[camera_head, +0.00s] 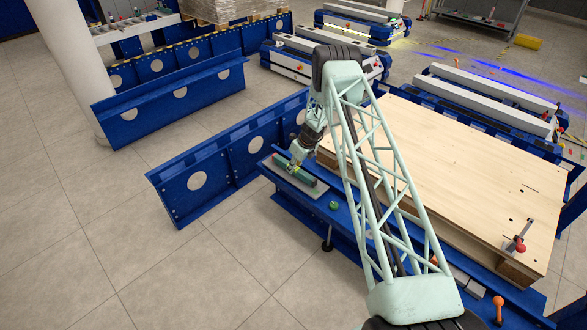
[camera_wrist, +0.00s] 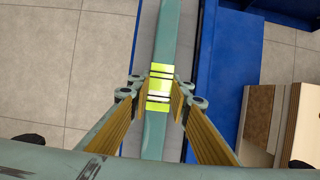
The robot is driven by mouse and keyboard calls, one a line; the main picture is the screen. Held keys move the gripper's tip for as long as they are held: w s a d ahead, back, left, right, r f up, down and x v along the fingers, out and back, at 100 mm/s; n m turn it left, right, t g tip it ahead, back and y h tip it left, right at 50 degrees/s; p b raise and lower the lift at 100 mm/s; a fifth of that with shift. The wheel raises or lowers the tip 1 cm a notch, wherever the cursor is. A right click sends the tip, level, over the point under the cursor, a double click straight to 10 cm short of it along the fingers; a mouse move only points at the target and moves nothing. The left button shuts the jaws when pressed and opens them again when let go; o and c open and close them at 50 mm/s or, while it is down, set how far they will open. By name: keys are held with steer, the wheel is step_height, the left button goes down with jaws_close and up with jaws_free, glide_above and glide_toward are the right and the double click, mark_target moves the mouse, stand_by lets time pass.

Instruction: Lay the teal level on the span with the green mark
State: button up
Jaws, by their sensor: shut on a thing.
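The teal level (camera_head: 307,178) is a long narrow bar over a grey plate at the end of a blue beam (camera_head: 348,216). In the wrist view the level (camera_wrist: 155,135) runs up and down the picture, with a bright yellow-green banded middle (camera_wrist: 160,88). My gripper (camera_head: 292,166) is shut on this middle, and its yellow fingers (camera_wrist: 162,98) stand on either side. I cannot tell whether the level touches the grey plate (camera_wrist: 183,35) below. A small green piece (camera_head: 333,206) sits on the beam just beyond the level's near end; I cannot tell whether it is the green mark.
A large wooden board (camera_head: 450,160) lies right of the beam, with a red-tipped clamp (camera_head: 518,240) at its corner. An orange-topped post (camera_head: 498,302) stands nearby. Blue perforated rails (camera_head: 235,155) are on the left. The tiled floor (camera_head: 170,255) in front is clear.

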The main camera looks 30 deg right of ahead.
steer(key=shift+f+b, duration=0.4)
steer(key=shift+f, duration=0.2)
stand_by(0.5)
steer(key=o, duration=1.1)
steer(key=shift+c, duration=0.2)
steer(key=shift+r, duration=0.1)
steer(key=shift+v, duration=5.9)
steer(key=shift+a, duration=0.1)
